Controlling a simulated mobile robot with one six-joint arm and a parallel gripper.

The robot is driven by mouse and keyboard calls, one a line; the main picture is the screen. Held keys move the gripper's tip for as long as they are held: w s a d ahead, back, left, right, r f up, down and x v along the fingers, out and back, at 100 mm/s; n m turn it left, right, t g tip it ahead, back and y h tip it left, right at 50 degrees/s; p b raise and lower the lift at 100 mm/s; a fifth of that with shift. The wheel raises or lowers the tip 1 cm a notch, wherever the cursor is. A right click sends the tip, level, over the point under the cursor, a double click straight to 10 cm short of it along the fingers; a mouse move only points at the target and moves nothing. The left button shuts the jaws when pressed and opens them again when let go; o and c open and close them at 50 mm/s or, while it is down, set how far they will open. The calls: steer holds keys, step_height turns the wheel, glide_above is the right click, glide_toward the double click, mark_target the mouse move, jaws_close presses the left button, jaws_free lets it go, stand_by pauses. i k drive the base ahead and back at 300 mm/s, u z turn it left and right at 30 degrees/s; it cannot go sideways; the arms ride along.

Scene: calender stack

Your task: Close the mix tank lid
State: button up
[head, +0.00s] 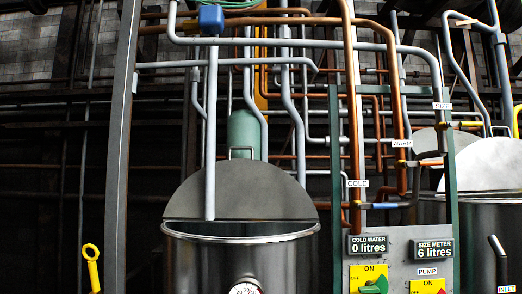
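A steel tank (205,262) stands at the centre bottom of the head view, with a round dial low on its front. No label on it names it the mix tank. Its grey half-round lid (270,190) stands tilted up at the back of the rim, and a dark opening shows in front of it. A small loop handle (243,150) shows at the lid's top edge. A grey vertical pipe (211,130) comes down in front of the lid and ends near the opening. My gripper is not in view.
A control panel (400,270) with displays and green knobs stands right of the tank. A second steel tank (470,220) is at the far right. Pipes crowd the space above. A yellow ring-ended handle (92,268) is at lower left, beyond a dark post (122,150).

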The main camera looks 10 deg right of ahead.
mark_target(246, 188)
steer(key=z, duration=0.05)
steer(key=i, duration=1)
steer(key=z, duration=0.05)
